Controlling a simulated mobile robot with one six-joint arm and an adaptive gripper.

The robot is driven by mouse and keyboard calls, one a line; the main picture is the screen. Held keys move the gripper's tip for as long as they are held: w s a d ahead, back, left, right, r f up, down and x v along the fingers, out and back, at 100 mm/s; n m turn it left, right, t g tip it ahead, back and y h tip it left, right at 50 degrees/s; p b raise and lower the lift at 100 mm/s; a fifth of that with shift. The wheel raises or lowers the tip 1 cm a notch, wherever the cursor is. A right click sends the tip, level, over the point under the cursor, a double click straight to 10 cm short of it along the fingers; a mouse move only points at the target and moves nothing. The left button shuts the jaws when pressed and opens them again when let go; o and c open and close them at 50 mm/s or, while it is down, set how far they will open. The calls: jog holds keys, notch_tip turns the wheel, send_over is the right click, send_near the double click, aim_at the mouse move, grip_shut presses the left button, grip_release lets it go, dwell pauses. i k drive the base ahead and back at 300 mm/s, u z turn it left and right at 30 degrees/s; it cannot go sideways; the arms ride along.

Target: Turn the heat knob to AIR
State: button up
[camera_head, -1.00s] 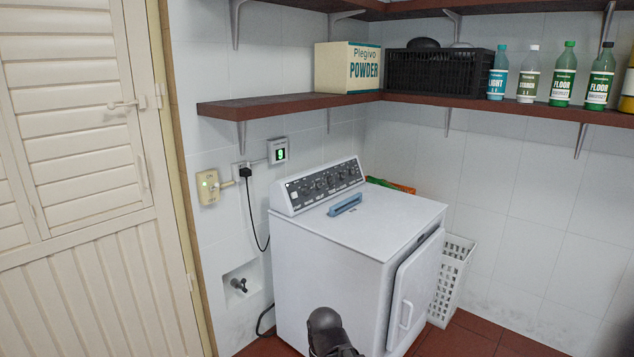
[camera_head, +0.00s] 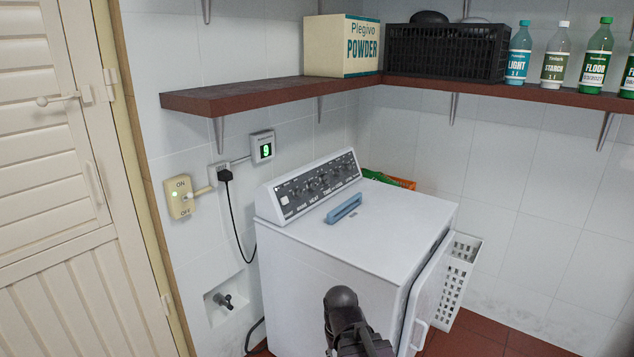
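The control panel (camera_head: 312,188) runs along the back top edge of the white dryer (camera_head: 350,235). It carries a row of dark knobs with white labels beneath them. The heat knob (camera_head: 311,188) seems to be the one above the small HEAT label, left of the panel's middle. Its pointer and setting marks are too small to read. A dark rounded part of my arm shows at the bottom middle, in front of the dryer and well below the panel. I cannot make out gripper fingers, and nothing of mine touches the panel.
A blue handle-like piece (camera_head: 344,208) lies on the dryer top. The dryer's front door (camera_head: 430,290) stands ajar. A white basket (camera_head: 459,280) stands at the right. A red-brown shelf (camera_head: 265,90) overhangs the back. A wall switch (camera_head: 180,197) and plug are at left.

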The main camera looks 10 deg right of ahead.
aim_at(310, 186)
jog(key=i, duration=0.1)
jog(key=z, duration=0.1)
jog(key=k, duration=1.35)
jog(key=u, duration=0.4)
jog(key=i, duration=2.15)
jog(key=z, duration=0.2)
